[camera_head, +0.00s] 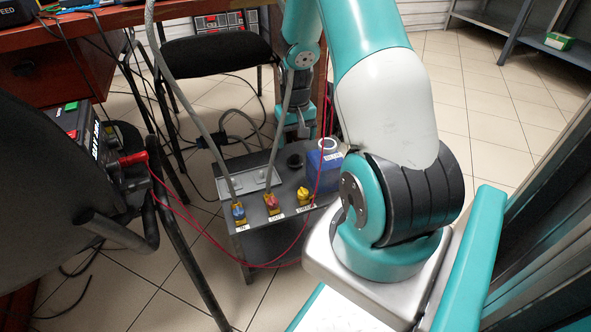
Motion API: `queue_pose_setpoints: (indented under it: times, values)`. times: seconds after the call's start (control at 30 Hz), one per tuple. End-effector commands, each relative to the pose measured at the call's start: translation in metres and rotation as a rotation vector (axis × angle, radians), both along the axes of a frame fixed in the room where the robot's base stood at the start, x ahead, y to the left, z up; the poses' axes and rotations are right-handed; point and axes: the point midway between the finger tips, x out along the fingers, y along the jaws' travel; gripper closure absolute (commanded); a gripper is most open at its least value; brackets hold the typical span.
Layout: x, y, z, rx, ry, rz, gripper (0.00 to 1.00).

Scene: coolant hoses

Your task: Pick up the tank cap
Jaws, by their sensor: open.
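A blue tank (318,170) with a pale label stands at the right of a low grey unit. A white ring (328,144) shows on its top, probably the open neck. A small black round piece (294,160) lies on the unit's top left of the tank; it looks like the tank cap, but it is small in the picture. My gripper (293,133) hangs from the teal arm above and behind the black piece, apart from it. It is open and looks empty. Its fingers are small and partly lost against the dark background.
The grey unit (262,240) carries blue, red and yellow connectors (304,195) along its front, with grey hoses rising from two. A red cable loops in front. A black chair (215,55) stands behind, a desk at the left. Tiled floor is free at the right.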

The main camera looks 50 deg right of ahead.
Motion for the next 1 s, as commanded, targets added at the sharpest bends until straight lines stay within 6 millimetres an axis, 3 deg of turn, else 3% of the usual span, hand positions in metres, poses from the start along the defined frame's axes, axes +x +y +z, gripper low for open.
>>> queue_pose_setpoints:
  times: [0.03, 0.37, 0.67, 0.93, 1.0]
  values:
    - [0.000, 0.000, -0.014, 0.001, 0.001, 0.000, 0.17]
    - [0.000, 0.000, -0.034, 0.000, 0.000, 0.001, 0.17]
    - [0.001, 0.000, -0.076, 0.001, -0.001, 0.001, 0.17]
    - [0.001, 0.000, -0.076, -0.001, -0.001, 0.001, 0.17]
    - [0.001, 0.000, -0.076, -0.001, -0.001, 0.001, 0.33]
